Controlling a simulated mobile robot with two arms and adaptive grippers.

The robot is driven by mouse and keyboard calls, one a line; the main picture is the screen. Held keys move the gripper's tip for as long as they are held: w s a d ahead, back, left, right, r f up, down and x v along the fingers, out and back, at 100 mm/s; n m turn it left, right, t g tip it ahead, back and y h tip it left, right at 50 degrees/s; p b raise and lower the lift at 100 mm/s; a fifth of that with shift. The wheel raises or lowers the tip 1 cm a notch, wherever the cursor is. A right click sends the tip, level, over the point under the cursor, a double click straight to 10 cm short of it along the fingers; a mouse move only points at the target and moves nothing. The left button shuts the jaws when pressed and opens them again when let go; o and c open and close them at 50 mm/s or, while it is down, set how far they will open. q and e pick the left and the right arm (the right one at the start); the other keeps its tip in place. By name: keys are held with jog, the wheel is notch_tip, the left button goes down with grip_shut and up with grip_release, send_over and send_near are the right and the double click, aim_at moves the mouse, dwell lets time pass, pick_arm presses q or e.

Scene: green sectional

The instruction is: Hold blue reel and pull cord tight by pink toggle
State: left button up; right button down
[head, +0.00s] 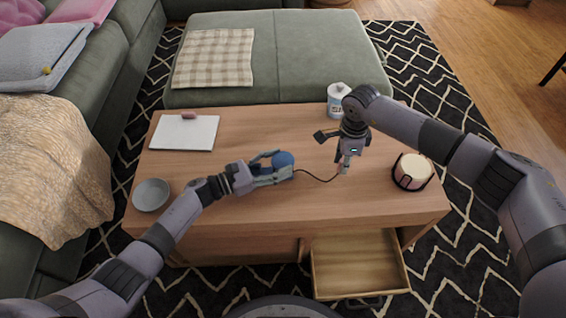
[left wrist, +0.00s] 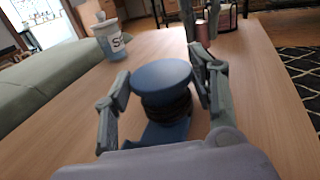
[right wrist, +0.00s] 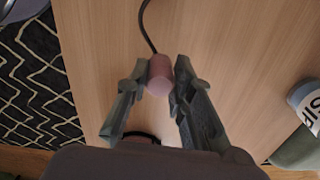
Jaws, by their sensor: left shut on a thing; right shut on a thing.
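The blue reel (head: 283,159) stands on the wooden coffee table, with dark cord wound under its round top, as the left wrist view (left wrist: 162,80) shows. My left gripper (head: 280,168) is shut on it, one finger on each side. A dark cord (head: 318,179) runs from the reel to the right with a sagging curve. Its far end meets the pink toggle (right wrist: 160,74), a small cylinder between the fingers of my right gripper (right wrist: 160,82). My right gripper (head: 343,168) is shut on the toggle, close above the table. The toggle is mostly hidden in the head view.
A pink candle in a dark holder (head: 412,171) stands right of my right gripper. A white-and-blue jar (head: 336,108) stands behind it. A grey bowl (head: 151,195) and white board (head: 184,133) lie at left. An open drawer (head: 330,271) juts out in front.

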jog(key=shift+f, duration=1.25)
jog(key=c, duration=1.3)
grip_release()
notch_tip(320, 180, up, 12)
pick_arm(q)
jog(key=o, duration=1.2)
jog(key=shift+o, duration=0.2)
